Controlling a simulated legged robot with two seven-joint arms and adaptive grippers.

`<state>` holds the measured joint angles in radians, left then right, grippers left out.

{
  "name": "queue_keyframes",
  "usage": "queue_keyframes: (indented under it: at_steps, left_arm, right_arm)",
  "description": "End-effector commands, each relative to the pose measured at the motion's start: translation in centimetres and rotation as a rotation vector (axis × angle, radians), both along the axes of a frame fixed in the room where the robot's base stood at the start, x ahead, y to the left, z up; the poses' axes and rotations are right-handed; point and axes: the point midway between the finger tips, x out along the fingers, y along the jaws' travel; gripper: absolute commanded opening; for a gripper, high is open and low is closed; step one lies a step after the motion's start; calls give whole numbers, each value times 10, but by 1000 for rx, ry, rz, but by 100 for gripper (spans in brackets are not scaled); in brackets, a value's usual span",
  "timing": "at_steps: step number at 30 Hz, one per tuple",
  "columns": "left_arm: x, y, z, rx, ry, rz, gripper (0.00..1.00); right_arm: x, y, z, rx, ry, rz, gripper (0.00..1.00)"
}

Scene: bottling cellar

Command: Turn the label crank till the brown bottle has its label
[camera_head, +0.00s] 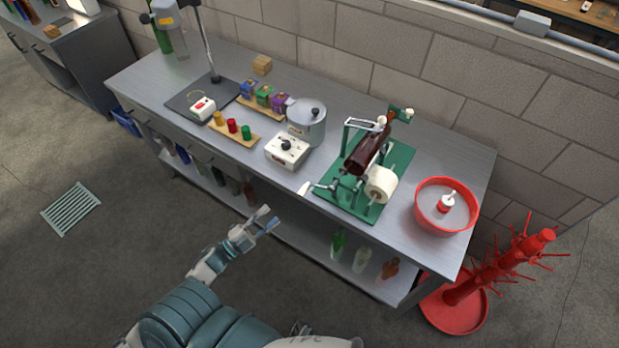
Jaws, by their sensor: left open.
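The brown bottle (368,150) lies tilted on the labeller, which has a green base (398,160) and stands on the steel bench. I see no label on the side of the bottle that shows. A white label roll (381,184) sits at its right front. The label crank (322,187), with a pale handle, sticks out at the labeller's left front, over the bench edge. My left gripper (265,220) is open and empty, in front of the bench, to the left of the crank and apart from it. My right gripper is not in view.
A red basin (446,206) stands at the bench's right end, with a red bottle tree (495,268) on the floor beside it. A white control box (288,151) and a steel pot (306,122) stand left of the labeller. Bottles stand on the shelf below.

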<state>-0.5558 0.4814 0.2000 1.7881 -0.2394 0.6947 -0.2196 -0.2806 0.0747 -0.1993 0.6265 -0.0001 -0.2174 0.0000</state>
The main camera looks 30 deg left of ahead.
Motion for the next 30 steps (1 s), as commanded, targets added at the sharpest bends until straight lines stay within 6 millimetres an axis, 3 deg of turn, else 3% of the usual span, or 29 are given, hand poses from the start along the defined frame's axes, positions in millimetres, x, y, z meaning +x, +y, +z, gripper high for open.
queue_keyframes:
  at_steps: [3,7,11,19,24,30]
  left_arm:
    - [20,-9,8,3,-3,-2,45]
    - [49,-20,15,3,-4,-1,45]
    - [78,-29,20,3,-3,-1,45]
    - [129,-51,32,3,-2,-1,45]
    - [145,-58,35,3,1,-1,45]
    - [150,-62,36,5,2,0,45]
  right_arm:
    - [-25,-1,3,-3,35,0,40]
    - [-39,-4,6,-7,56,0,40]
    - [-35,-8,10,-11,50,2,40]
    - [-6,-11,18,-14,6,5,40]
    - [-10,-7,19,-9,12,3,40]
    - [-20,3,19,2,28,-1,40]
